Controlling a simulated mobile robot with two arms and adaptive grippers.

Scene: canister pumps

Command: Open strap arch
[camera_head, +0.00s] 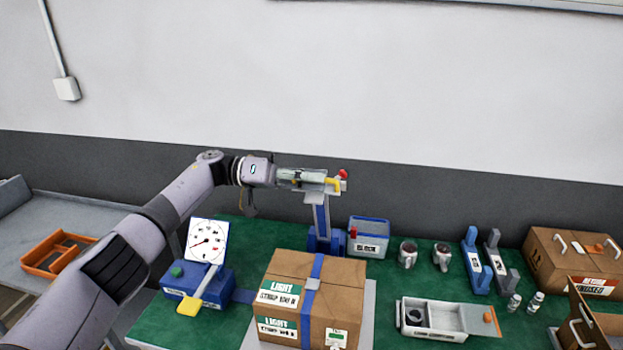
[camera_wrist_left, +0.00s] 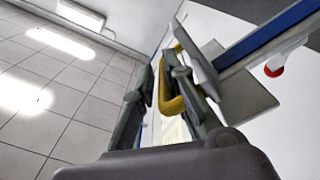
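The strap arch (camera_head: 321,213) stands behind the cardboard box as a blue post with a grey head and a yellow handle (camera_head: 333,184). In the left wrist view its blue bar (camera_wrist_left: 266,35) runs to the upper right. My left gripper (camera_head: 318,182) is at the arch's head. In the left wrist view the yellow handle (camera_wrist_left: 165,84) lies between my fingers, which are close together around it; a small part of the contact is hidden. A blue strap (camera_head: 312,285) runs over the cardboard box (camera_head: 345,315). My right gripper is out of view.
A gauge box (camera_head: 210,284) with a yellow lever is left of the cardboard box. A blue-rimmed bin (camera_head: 368,224), two mugs and a grey tray (camera_head: 437,330) are to the right. An orange tray (camera_head: 32,262) lies on the left side table.

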